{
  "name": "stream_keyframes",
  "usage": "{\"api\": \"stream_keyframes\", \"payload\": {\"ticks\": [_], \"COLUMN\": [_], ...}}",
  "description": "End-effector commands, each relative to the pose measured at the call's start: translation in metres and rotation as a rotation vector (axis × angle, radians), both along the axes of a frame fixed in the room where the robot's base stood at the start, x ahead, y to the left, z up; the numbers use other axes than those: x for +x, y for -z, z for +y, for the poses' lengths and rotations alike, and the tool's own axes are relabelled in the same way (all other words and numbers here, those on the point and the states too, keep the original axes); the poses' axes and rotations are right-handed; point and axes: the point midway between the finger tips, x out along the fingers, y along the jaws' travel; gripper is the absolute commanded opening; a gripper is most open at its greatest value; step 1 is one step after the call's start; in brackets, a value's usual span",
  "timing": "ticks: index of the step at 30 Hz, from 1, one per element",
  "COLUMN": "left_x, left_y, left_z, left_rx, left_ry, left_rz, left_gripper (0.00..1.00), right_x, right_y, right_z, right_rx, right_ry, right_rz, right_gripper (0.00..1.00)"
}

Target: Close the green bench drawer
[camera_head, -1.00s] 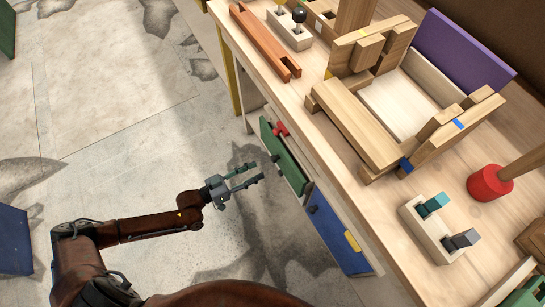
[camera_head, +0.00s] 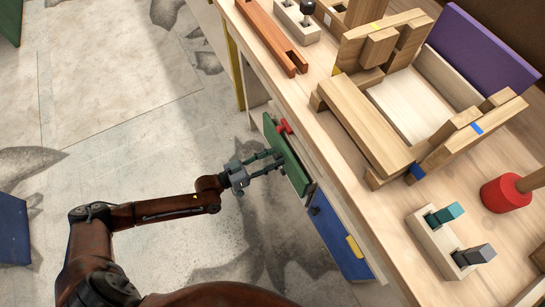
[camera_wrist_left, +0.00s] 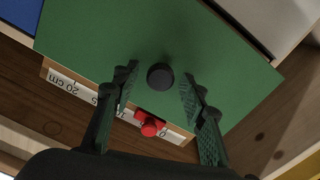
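The green bench drawer's front (camera_head: 290,160) stands out a little from the side of the wooden bench (camera_head: 318,152). In the left wrist view the green front (camera_wrist_left: 100,32) fills much of the picture, with a round black knob (camera_wrist_left: 160,77) in its middle. My left gripper (camera_head: 279,160) is at the drawer front, its fingers pointing at it. In the wrist view its two fingers (camera_wrist_left: 157,85) are apart, one on each side of the knob, with nothing held. I cannot tell whether the fingertips touch the front. My right gripper is not in view.
A blue drawer front (camera_head: 338,236) with a yellow piece is beside the green one. A red knob-like piece (camera_head: 284,127) sits by the green drawer and shows near a ruler strip (camera_wrist_left: 78,88) in the wrist view. Wooden blocks and a red mallet (camera_head: 505,193) lie on the bench top.

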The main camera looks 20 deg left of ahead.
Motion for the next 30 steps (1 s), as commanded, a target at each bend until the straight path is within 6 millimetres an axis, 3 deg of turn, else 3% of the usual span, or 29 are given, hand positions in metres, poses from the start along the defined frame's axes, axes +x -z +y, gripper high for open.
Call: {"api": "stream_keyframes", "payload": {"ticks": [17, 30], "left_x": [-0.0001, 0.0019], "left_y": [0.0006, -0.0002], "left_z": [0.0008, 0.0042], "left_rx": [0.002, 0.002], "left_ry": [-0.001, -0.009], "left_rz": [0.0, -0.001], "left_gripper": [0.0, 0.0], "right_x": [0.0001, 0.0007], "right_y": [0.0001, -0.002], "right_z": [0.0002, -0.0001], "right_rx": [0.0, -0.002], "right_ry": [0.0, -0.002], "right_rz": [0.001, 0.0], "right_gripper": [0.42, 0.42]}}
